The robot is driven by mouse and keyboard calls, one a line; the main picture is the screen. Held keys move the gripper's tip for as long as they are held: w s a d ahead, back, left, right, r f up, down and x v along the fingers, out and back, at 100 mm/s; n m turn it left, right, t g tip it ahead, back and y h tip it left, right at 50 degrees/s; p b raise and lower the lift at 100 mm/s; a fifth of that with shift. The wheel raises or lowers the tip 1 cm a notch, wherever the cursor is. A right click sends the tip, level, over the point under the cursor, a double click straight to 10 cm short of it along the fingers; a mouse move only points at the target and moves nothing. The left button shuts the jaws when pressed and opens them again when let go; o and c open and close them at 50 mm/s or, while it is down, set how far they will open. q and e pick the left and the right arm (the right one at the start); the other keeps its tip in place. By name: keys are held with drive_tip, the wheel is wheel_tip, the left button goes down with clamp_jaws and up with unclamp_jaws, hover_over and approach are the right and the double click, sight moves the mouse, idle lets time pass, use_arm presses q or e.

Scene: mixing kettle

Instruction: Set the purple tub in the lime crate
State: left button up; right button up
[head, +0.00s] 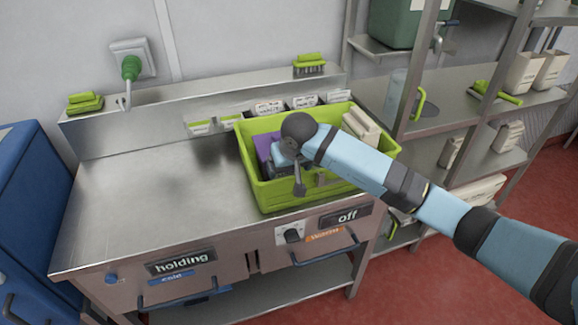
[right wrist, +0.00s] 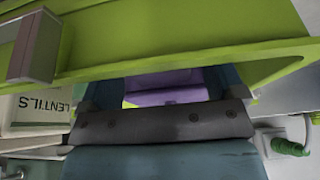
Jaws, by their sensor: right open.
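The lime crate (head: 310,193) stands on the right half of the steel counter. The purple tub (head: 262,147) shows at the crate's left inner side, partly hidden by my right gripper (head: 288,162). The right gripper is low over the crate and open. My left gripper is not in view.
A white lentils box (right wrist: 38,110) stands inside the crate, among white boxes (head: 362,127) at its right. The counter's left half (head: 150,195) is clear. A shelf rack (head: 450,105) stands close on the right. A green plug (head: 131,68) is on the wall.

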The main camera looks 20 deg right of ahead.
drive_tip(key=v, duration=1.1)
drive_tip(key=shift+s+r+b, duration=0.25)
drive_tip(key=shift+r+b, duration=0.05)
drive_tip(key=shift+r, duration=0.05)
drive_tip(key=s+a+f+m+g+y, duration=0.1)
drive_tip(key=s+a+f+m+y, duration=0.1)
drive_tip(key=s+a+m+y, duration=0.7)
drive_tip(key=s+a+f+m+g+y, duration=0.1)
drive_tip(key=s+a+f+m+y, duration=0.2)
drive_tip(key=s+a+m+y, duration=0.6)
drive_tip(key=w+d+f+n+t+h, duration=0.1)
drive_tip(key=d+f+n+t+h, duration=0.5)
drive_tip(key=n, duration=1.1)
drive_tip(key=w+d+f+n+t+h, duration=0.1)
drive_tip(key=d+f+n+t+h, duration=0.55)
drive_tip(key=n, duration=1.05)
drive_tip(key=s+d+f+m+g+h, duration=0.1)
drive_tip(key=s+d+f+m+g, duration=0.15)
drive_tip(key=s+f+m, duration=0.45)
drive_tip(key=s+d+f+m+g+h, duration=0.2)
drive_tip(key=s+d+f+m, duration=0.2)
drive_tip(key=s+f+m, duration=0.3)
wheel_tip(320, 180, up, 9)
drive_tip(key=p, duration=1.2)
drive_tip(key=shift+w+r+n, duration=0.2)
drive_tip(key=shift+w+n, duration=0.1)
drive_tip(key=shift+w, duration=0.15)
